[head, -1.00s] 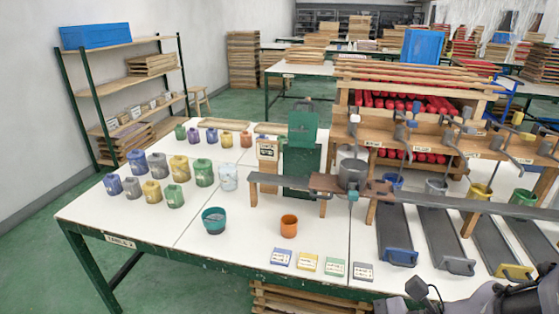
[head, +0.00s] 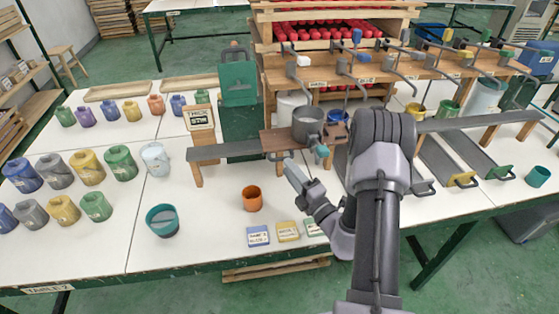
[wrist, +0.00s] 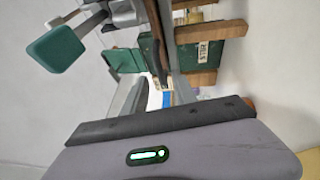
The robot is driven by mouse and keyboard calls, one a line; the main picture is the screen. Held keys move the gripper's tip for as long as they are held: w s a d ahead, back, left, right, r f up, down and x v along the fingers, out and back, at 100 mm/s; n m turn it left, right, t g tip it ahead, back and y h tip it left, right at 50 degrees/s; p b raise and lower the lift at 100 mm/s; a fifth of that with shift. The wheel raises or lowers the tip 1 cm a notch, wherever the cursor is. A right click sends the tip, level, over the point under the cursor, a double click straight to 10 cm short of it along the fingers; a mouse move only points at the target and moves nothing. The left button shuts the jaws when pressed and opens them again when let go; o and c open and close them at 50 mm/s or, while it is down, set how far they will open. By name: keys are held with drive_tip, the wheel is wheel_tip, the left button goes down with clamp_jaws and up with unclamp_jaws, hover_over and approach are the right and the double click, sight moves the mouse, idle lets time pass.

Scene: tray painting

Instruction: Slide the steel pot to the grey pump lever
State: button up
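The steel pot (head: 308,124) stands upright on a brown wooden carriage (head: 280,141) on the long grey rail (head: 225,151). A small teal handle (head: 321,151) hangs at the carriage's front. A row of pump levers stands on the wooden rack; the grey-tipped one (head: 405,36) appears right of the blue-tipped one, though its tip is small. My gripper (head: 291,168) is below and in front of the carriage, apart from the pot. A teal-green block (wrist: 55,46) shows close up in the wrist view.
My arm covers part of the rail and the pumps right of the pot. An orange cup (head: 252,198), a teal bowl (head: 162,220) and several paint pots stand on the white table at left. A green stand (head: 240,80) rises behind the rail. Coloured-handled trays lie at right.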

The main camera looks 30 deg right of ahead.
sight(281, 158)
drive_tip(key=w, duration=0.5)
drive_tip(key=shift+w+a+r, duration=0.1)
drive_tip(key=shift+a+r, duration=0.25)
drive_tip(key=shift+r, duration=0.05)
clamp_jaws()
idle(0.9)
